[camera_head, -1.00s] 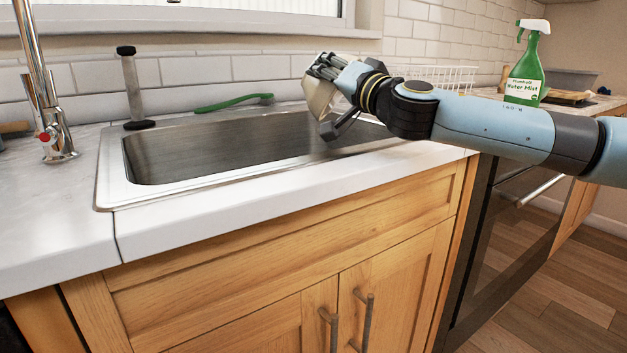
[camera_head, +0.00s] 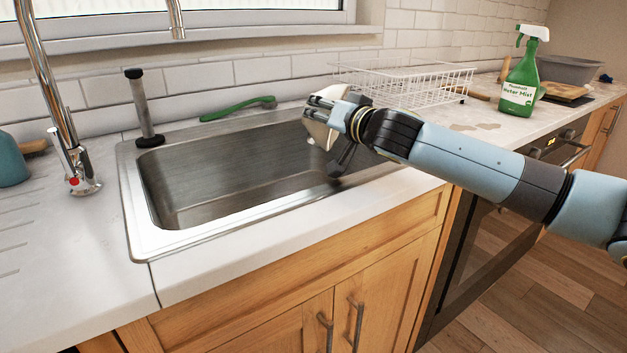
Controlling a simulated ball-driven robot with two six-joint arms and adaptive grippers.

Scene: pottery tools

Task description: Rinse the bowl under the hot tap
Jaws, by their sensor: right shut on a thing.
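My right gripper (camera_head: 326,120) is shut on the bowl (camera_head: 317,132), a cream-white piece tilted on its side. The fingers and wrist hide much of the bowl. It is held over the right part of the steel sink (camera_head: 165,218), above the basin. The chrome tap (camera_head: 57,105) stands on the counter left of the sink, with a red mark at its base. Its spout end (camera_head: 176,20) shows at the top of the view, left of the bowl. My left gripper is out of view.
A white wire rack (camera_head: 420,86) and a green spray bottle (camera_head: 523,75) stand to the right. A teal object (camera_head: 10,160) is at the far left. The basin's left part looks empty.

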